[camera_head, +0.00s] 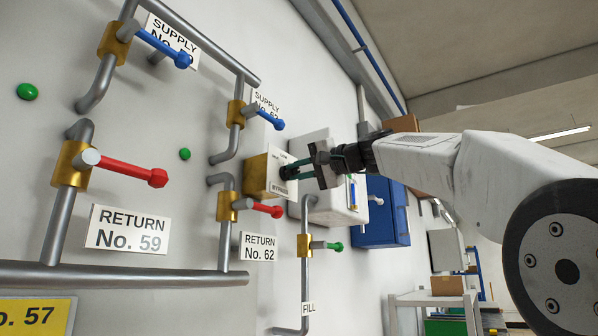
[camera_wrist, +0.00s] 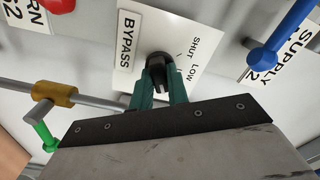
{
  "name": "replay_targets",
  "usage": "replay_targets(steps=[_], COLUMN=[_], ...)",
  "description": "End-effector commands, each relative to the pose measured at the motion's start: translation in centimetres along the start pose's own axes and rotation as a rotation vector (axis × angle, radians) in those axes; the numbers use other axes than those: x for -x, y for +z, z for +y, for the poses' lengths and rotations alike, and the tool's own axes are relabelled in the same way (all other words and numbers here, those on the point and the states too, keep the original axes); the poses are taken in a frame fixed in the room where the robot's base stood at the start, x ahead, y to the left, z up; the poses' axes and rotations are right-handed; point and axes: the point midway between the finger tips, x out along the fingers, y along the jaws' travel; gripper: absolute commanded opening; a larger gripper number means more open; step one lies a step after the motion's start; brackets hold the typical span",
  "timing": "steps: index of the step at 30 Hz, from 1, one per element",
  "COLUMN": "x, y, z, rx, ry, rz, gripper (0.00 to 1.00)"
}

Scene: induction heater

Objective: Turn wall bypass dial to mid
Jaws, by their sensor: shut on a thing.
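The bypass dial (camera_wrist: 159,67) is a small dark knob on a white plate (camera_wrist: 205,38) marked BYPASS, SHUT and LOW. In the wrist view my gripper (camera_wrist: 158,82) has its green fingers closed around the dial from both sides. In the head view my gripper (camera_head: 291,170) reaches from the right to the plate on the front of the brass-coloured bypass box (camera_head: 257,175). The knob's pointer and the rest of the scale cannot be made out clearly.
Valves with blue handles (camera_head: 270,119) and red handles (camera_head: 266,210) stand out from the wall pipes near the box. A green-handled fill valve (camera_head: 331,246) is below. A white box (camera_head: 343,207) and a blue box (camera_head: 384,228) are on the wall to the right.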

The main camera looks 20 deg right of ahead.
Motion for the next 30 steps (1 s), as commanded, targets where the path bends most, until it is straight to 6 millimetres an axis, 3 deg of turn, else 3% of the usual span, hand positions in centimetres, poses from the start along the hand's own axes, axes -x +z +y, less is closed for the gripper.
replay_targets(steps=[12, 30], x=[-0.04, -0.05], y=[-0.01, 0.00], z=[0.13, 0.19], rx=[0.231, 0.280], ry=[0.002, 0.003], rz=[-0.001, -0.002], gripper=[0.00, 0.00])
